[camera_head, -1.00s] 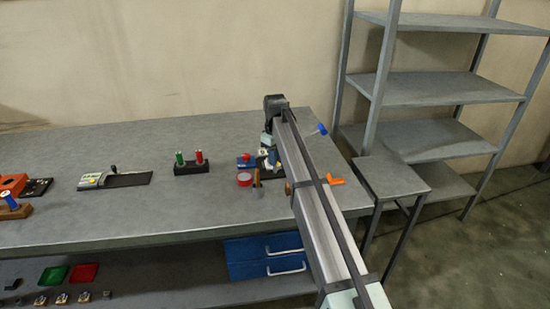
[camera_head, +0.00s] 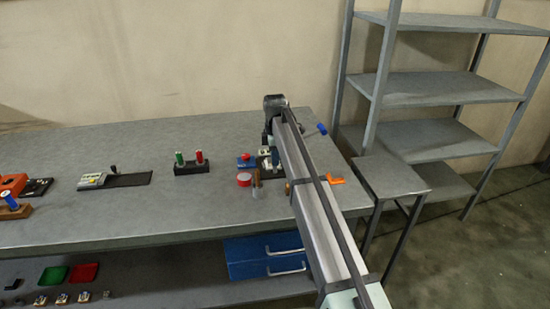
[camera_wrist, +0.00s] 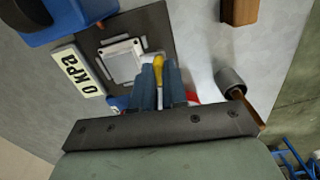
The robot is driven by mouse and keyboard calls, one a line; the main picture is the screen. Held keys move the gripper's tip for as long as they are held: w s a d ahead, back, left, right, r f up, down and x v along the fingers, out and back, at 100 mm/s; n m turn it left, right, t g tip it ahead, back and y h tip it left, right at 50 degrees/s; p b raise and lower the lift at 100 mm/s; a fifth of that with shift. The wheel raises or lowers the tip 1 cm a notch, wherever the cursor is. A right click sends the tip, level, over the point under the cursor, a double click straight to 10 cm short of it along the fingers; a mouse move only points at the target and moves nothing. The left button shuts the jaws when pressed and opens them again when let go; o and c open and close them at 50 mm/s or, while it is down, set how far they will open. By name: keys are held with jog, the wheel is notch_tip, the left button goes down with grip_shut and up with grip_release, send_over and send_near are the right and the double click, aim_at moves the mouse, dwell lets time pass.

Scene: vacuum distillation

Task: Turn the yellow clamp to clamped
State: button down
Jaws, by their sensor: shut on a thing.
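The yellow clamp (camera_wrist: 158,66) shows in the wrist view as a small yellow lever between my two fingers, beside a square light metal block on a dark plate (camera_wrist: 163,30). My gripper (camera_wrist: 160,86) is shut on this lever, with one blue-grey finger on each side. The lower part of the lever is hidden by the fingers. In the head view my arm covers most of this spot, and I cannot make out the clamp there.
A red round item (camera_head: 244,179) and a blue block with a red top (camera_head: 246,160) stand left of my arm. An orange item (camera_head: 336,181) lies to its right. A holder with green and red pieces (camera_head: 192,168) stands farther left. The shelf rack (camera_head: 440,90) is at right.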

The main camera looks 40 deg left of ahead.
jog(key=shift+n, duration=0.5)
jog(key=c, duration=1.2)
grip_release()
jog(key=shift+o, duration=0.2)
notch_tip(320, 180, up, 14)
jog(key=shift+f, duration=0.1)
